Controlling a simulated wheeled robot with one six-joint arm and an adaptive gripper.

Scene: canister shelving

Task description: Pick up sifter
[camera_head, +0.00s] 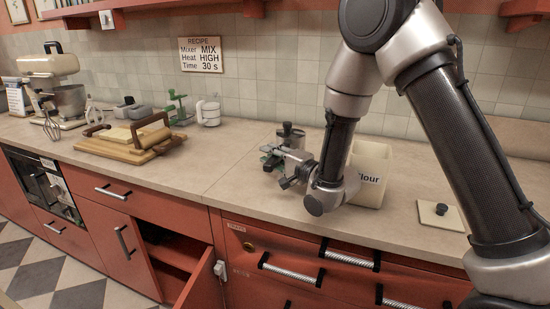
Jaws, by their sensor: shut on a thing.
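My gripper (271,158) is low over the counter, pointing left, and is shut on the sifter. Its fingers and wrist cover the sifter's lower part, so the exact place of the grip is hidden. I cannot tell whether the sifter is touching the counter.
A pale flour canister (371,166) stands right behind my wrist, with a square lid (441,216) farther right. A white handled container (209,112) and a wooden board (120,150) are left. A cabinet door (201,284) below hangs open. The front counter is clear.

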